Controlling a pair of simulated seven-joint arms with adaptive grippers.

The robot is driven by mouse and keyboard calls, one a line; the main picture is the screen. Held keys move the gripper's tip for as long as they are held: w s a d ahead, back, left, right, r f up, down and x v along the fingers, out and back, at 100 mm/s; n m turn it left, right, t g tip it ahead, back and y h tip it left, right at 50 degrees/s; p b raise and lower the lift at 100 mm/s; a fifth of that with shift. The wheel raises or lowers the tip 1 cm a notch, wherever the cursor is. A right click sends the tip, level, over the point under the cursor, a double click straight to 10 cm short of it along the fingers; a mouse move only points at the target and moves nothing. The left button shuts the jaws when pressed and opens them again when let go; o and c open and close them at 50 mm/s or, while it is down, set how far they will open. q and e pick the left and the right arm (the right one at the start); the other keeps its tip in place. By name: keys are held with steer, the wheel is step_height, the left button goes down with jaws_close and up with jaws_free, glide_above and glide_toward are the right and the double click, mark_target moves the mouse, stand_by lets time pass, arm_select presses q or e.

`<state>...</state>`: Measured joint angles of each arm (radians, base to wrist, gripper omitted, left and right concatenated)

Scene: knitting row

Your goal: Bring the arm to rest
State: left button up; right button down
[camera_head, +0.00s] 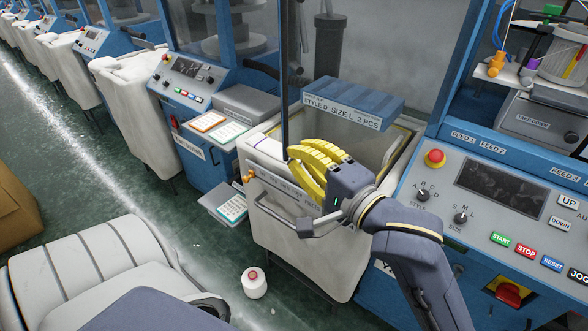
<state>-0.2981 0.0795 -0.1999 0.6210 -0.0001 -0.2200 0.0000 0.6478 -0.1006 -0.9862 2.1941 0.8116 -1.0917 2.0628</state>
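My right gripper (308,162), with curved yellow fingers, is in the head view over the front rim of a white fabric-sided bin (290,240). Its arm comes up from the lower right. The fingers overlap one another in this view, so I cannot tell whether they are open or shut. I see nothing held in them. The fingers appear just below and left of a blue sign reading "STYLE D SIZE L 2 PCS" (343,118). Whether they touch the rim is unclear. My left gripper is not in view.
A control panel (480,200) with buttons and a red emergency stop (434,158) is close to the right of my arm. A grey metal handle (290,222) juts from the bin. A white cone (254,284) stands on the green floor. More machines line the left.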

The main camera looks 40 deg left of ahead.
steer(key=s+d, duration=0.2)
steer(key=s, duration=0.4)
steer(key=w+d+f+t+h, duration=0.5)
steer(key=w+d+f+t, duration=0.2)
steer(key=w+d+f, duration=0.35)
steer(key=w+d+f+n+h, duration=0.25)
steer(key=d+f+h, duration=0.45)
steer(key=d+f, duration=0.85)
steer(key=s+d+f+n+g+h, duration=0.1)
steer(key=s+d+f+n+h, duration=0.3)
steer(key=d, duration=0.7)
steer(key=s+d+f+n+g+h, duration=0.1)
steer(key=s+d+f+h, duration=0.2)
steer(key=s+d+f, duration=0.5)
steer(key=s+d+f+n+g+h, duration=0.2)
steer(key=s+d+h, duration=0.15)
steer(key=d, duration=0.95)
steer(key=s+a+f+g+y, duration=0.1)
steer(key=s+a+f+y, duration=0.15)
steer(key=f, duration=1.35)
steer(key=s+a+f+g+y, duration=0.1)
steer(key=a+f, duration=0.2)
steer(key=f, duration=1.3)
steer(key=s+f+m+g+y, duration=0.1)
steer(key=s+f+m+g, duration=0.2)
steer(key=s+f, duration=1.6)
steer(key=shift+s+f, duration=0.2)
steer(key=shift+s, duration=1.05)
